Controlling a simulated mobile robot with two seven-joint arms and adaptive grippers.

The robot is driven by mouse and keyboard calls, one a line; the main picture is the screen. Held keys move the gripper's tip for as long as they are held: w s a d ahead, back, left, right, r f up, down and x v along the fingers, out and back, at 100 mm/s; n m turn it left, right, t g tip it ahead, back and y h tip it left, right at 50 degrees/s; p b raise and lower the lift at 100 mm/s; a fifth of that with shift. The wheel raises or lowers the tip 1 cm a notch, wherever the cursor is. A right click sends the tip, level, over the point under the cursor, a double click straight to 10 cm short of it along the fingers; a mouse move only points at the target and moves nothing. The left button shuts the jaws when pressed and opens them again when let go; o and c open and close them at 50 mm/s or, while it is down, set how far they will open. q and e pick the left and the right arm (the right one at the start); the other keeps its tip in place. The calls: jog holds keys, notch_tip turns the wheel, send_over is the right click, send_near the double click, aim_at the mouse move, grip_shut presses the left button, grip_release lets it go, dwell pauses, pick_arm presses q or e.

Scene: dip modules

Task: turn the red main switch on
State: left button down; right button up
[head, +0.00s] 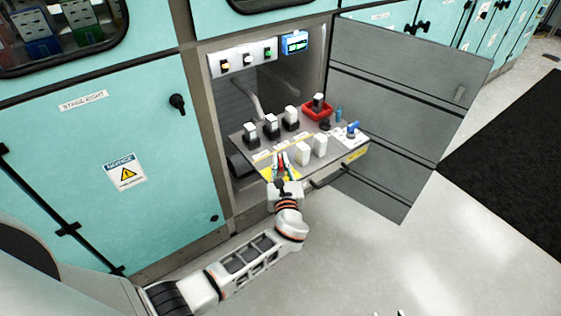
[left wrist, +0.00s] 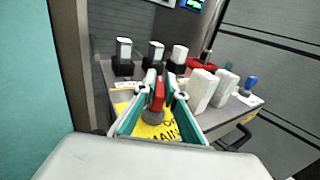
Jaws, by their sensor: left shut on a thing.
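The red main switch (left wrist: 158,95) is a red handle on a grey round base, standing on a yellow label (left wrist: 146,127) lettered "MAIN" on the grey pull-out shelf (head: 240,137). In the head view the red switch (head: 281,159) is mostly covered by my gripper. My left gripper (head: 280,162) is shut on the red handle, with one green finger on each side in the left wrist view (left wrist: 160,82). A small sliver at the bottom edge of the head view may be my right gripper (head: 389,313); its jaws cannot be made out.
Dark modules with white tops (head: 271,124) stand behind the switch, and white blocks (head: 303,153) stand to its right. A red tray (head: 317,113) holds another module. A blue-handled part (head: 352,128) is at the shelf's right. The open grey cabinet door (head: 400,110) bounds the right side.

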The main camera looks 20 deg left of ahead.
pick_arm(q)
jog(key=shift+a+r, duration=0.1)
jog(key=c, duration=2.1)
grip_release()
jog(key=shift+s+d, duration=0.2)
jog(key=shift+s, duration=0.05)
jog(key=v, duration=1.1)
jog(key=shift+s, duration=0.2)
